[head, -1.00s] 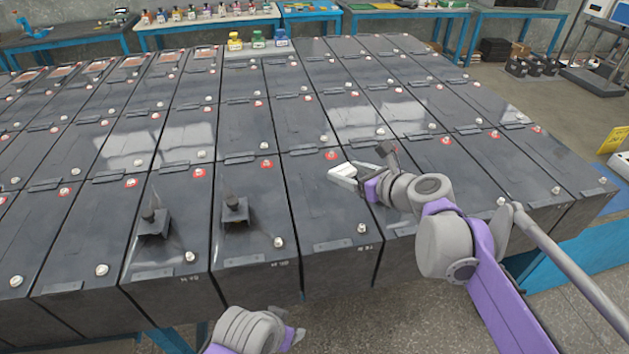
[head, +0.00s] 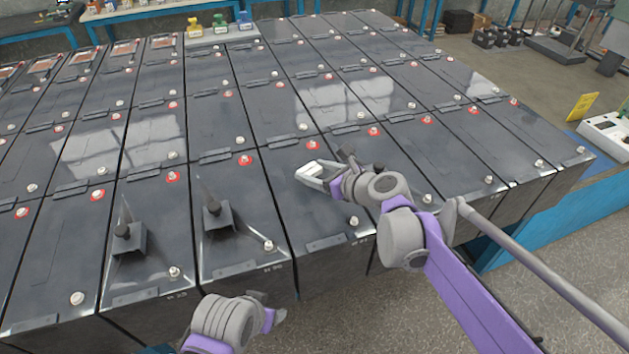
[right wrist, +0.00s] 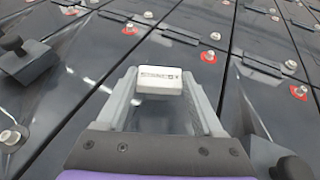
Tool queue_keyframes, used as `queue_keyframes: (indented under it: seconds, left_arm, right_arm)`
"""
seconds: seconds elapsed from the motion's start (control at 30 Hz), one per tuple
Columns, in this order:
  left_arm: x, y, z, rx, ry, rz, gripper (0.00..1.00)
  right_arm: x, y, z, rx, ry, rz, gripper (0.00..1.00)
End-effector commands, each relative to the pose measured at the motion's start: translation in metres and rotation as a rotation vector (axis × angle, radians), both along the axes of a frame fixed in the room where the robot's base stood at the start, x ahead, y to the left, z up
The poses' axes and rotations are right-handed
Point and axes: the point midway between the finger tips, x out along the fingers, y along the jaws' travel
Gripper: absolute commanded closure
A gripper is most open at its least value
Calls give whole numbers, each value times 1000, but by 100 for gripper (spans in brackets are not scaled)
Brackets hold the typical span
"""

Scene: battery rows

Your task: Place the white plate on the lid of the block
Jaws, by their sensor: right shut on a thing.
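The white plate (head: 309,169) is a small white block-like piece with dark lettering on its face, seen in the right wrist view (right wrist: 160,83). My right gripper (head: 311,174) is shut on it, with a finger on each side (right wrist: 160,92). In the head view it hangs over the far part of a dark battery block's lid (head: 300,205), near a red-ringed terminal. I cannot tell whether the plate touches the lid. My left gripper (head: 270,306) is low at the front edge of the blocks, with nothing visible in it; its finger gap is unclear.
Rows of dark battery blocks fill the table, with raised terminals. Two black knobbed pieces (head: 129,239) (head: 216,216) stand on lids to the left. Yellow, green and blue bottles (head: 220,24) stand at the back. Floor is open in front (head: 400,310).

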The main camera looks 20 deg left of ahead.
Motion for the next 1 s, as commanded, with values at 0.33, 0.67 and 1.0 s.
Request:
queue_keyframes:
  seconds: [0.33, 0.67, 1.0]
  left_arm:
    - [0, 0, -2, 0, 1, 0, 34]
    - [-1, 0, -5, 0, 2, 0, 34]
    - [-1, 0, -5, 0, 2, 0, 34]
  right_arm:
    - [0, 0, -33, 0, 0, 0, 84]
    - [0, 0, -36, 0, 0, 0, 26]
    - [0, 0, -35, 0, 0, 0, 1]
